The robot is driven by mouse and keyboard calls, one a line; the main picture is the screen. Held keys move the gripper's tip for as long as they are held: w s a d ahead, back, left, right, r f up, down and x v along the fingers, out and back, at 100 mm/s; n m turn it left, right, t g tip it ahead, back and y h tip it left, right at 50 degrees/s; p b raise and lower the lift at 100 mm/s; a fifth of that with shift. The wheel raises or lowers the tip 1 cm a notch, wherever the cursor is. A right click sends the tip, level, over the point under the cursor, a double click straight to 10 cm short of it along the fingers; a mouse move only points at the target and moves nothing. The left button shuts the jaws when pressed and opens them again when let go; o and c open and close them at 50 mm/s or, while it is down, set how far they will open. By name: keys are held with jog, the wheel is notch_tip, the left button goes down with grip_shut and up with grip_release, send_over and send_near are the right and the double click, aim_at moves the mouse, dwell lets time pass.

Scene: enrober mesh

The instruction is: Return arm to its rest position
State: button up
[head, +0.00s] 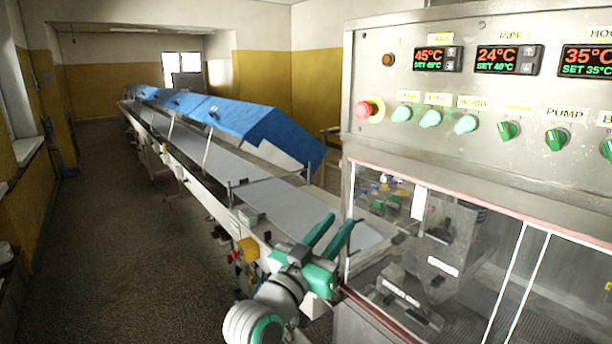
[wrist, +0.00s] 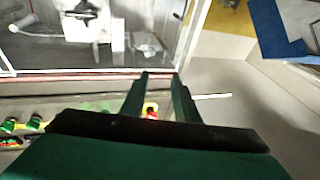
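My gripper (head: 331,233) is at the lower middle of the head view, on the end of my grey and green arm. Its two green fingers point up and to the right and stand apart, with nothing between them. The gripper appears in front of the near end of the conveyor, left of the machine cabinet. In the wrist view the two fingers (wrist: 160,100) also stand apart. Past them show the cabinet's clear window and a red button on yellow, with no object held.
The steel cabinet (head: 400,75) with knobs, displays and a red stop button (head: 368,109) fills the right side. Its clear-walled lower part (head: 470,262) is close to my gripper. A long conveyor (head: 270,196) with blue covers (head: 262,130) runs back leftward. Open floor (head: 110,230) lies at left.

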jog(key=s+a+f+n+t+y, duration=0.15)
jog(key=s+f+n+y, duration=0.25)
jog(key=f, duration=1)
jog(key=s+a+f+n+y, duration=0.2)
jog(key=s+f+n+y, duration=0.2)
jog(key=f, duration=1)
jog(key=s+a+f+n+g+y, duration=0.1)
jog(key=s+f+y, duration=0.2)
jog(key=s+f, duration=0.95)
jog(key=s+a+f+m+g, duration=0.1)
jog(key=s+m+g, duration=0.1)
jog(key=s, duration=2.4)
jog(key=shift+s+a+f+m+y, duration=0.2)
jog(key=shift+s+f+m+y, duration=0.1)
jog(key=shift+s+y, duration=0.1)
